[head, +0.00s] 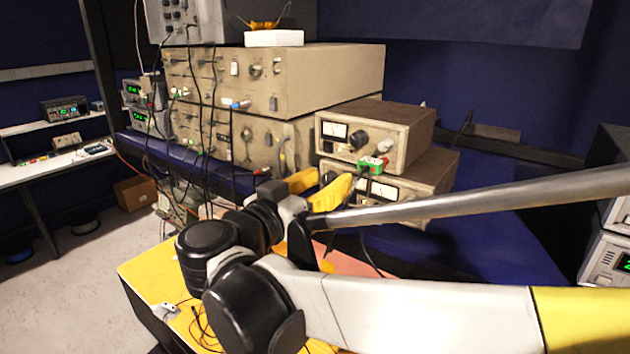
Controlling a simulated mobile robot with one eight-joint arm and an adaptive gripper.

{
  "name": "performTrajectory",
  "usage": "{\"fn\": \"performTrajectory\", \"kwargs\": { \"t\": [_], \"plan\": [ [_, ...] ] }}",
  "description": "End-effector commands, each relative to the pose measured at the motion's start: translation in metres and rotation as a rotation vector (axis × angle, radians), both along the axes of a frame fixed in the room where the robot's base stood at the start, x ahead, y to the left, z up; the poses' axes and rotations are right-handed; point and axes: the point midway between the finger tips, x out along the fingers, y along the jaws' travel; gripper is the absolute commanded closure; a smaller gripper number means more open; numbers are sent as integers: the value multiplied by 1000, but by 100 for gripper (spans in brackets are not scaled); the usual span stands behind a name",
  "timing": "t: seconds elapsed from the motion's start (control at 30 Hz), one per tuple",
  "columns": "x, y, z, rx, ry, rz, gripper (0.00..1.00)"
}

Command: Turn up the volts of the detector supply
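Two beige supplies with meters are stacked on the blue bench. The upper supply (395,118) has a meter (334,130), a dark knob (358,139) and a green connector with a cable. The lower supply (432,180) has a meter (384,190) and is partly hidden by my gripper and arm. I cannot read which one is the detector supply. My gripper (333,177) has yellow fingers, spread apart with nothing seen between them. It is in front of the lower supply's left side in the picture, below the upper knob. I cannot tell whether it touches anything.
Large beige units (330,78) with many hanging cables stand stacked to the left. A yellow-topped surface (150,268) with loose wires is below my arm. Bare blue bench (505,245) lies right of the supplies. More instruments stand at the right edge.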

Motion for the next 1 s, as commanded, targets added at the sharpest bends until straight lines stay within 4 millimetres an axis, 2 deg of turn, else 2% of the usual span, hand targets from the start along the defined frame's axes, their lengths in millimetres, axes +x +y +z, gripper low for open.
{"fn": "performTrajectory", "kwargs": {
  "t": [0.37,0.47,0.8,1.0],
  "plan": [
    [-4,4,0,0,0,2,56],
    [-16,13,0,0,0,4,56],
    [-75,56,0,0,0,4,56],
    [-94,69,0,0,0,1,56]
  ]
}}
